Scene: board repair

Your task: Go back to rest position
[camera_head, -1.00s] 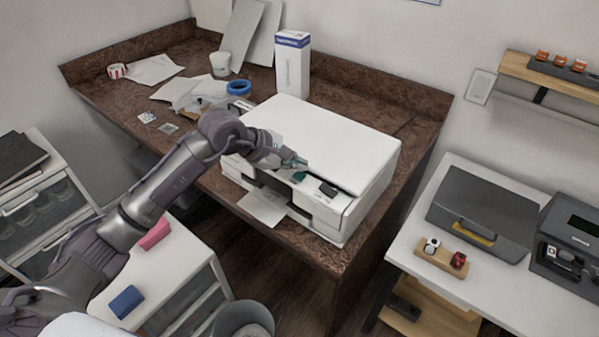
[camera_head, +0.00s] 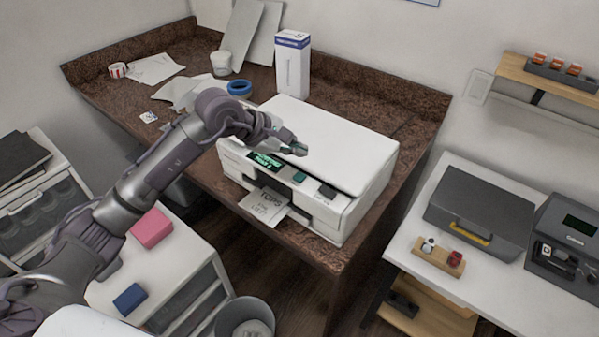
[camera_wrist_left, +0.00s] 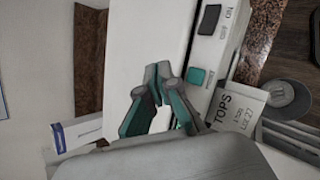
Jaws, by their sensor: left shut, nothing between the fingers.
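My left gripper (camera_head: 299,149) is over the top of the white printer (camera_head: 325,140), close to its front edge. Its fingers show shut and empty in the left wrist view (camera_wrist_left: 158,78). The printer has a lit green display (camera_head: 265,160), a teal button (camera_head: 299,177) and a dark switch (camera_head: 328,191) on its front. A printed sheet (camera_head: 265,206) lies on the output tray, and its text "TOPS" reads in the left wrist view (camera_wrist_left: 238,108). My right gripper is not in view.
A tall white box (camera_head: 292,68), a blue tape roll (camera_head: 239,87) and a cup (camera_head: 221,64) stand on the brown desk (camera_head: 340,75). White drawers (camera_head: 165,262) with pink and blue blocks are at lower left. A white table (camera_head: 405,225) with a grey case (camera_head: 478,214) is at right.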

